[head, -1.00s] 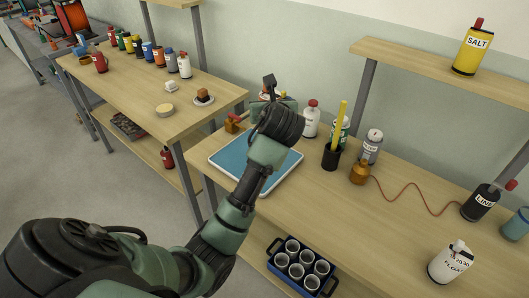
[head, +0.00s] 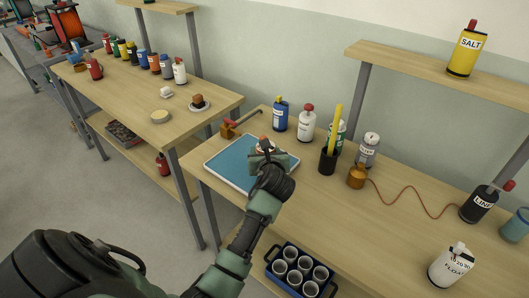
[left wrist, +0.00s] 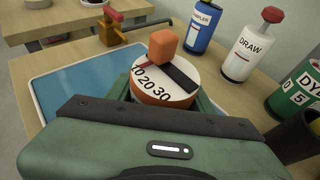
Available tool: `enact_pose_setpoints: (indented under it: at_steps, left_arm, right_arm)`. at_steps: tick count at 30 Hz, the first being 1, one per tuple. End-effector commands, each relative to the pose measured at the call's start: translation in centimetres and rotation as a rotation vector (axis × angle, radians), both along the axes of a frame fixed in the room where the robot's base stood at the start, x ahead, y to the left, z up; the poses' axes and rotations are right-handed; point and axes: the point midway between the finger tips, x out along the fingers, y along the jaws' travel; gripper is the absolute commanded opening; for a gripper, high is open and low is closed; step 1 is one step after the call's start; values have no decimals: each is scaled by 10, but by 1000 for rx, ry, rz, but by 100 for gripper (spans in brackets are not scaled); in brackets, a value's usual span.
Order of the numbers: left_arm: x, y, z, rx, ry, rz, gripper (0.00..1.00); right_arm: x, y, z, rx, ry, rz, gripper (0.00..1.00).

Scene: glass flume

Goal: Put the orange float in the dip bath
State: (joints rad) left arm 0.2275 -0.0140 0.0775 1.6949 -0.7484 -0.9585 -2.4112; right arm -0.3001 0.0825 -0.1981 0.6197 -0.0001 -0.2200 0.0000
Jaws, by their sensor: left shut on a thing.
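The orange float (left wrist: 165,78) is a round piece with an orange side, a white face marked 10 20 30 and an orange knob on top. In the head view the gripper hides most of the float. A shallow blue tray with a white rim (head: 228,163) appears to be the dip bath; it also shows in the left wrist view (left wrist: 75,82). The float is over its area; I cannot tell the height. My right gripper is not in view.
Behind the tray stand a brass fitting with a red handle (head: 228,129), a blue bottle (head: 280,115) and a white bottle (head: 306,124). A black pot with a yellow stick (head: 328,158) is to the right. A crate of cups (head: 299,268) sits below.

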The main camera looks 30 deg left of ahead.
Motion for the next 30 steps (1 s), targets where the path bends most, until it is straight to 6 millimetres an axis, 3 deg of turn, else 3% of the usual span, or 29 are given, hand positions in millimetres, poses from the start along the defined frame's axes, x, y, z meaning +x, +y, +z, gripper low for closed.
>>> enact_pose_setpoints:
  at_steps: [8, 9, 11, 22, 30]
  left_arm:
    - [0, 0, -1, 2, 1, 0, 5]
    - [0, 0, -2, 1, 1, 1, 60]
    - [0, 0, -2, 1, 1, 1, 74]
    - [0, 0, 1, -1, -1, 1, 74]
    - [-33, -28, 18, 0, 0, -2, 74]
  right_arm:
    - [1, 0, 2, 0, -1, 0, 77]
    - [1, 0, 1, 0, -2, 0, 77]
    - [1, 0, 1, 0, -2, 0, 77]
    - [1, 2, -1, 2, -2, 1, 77]
    - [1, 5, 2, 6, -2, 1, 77]
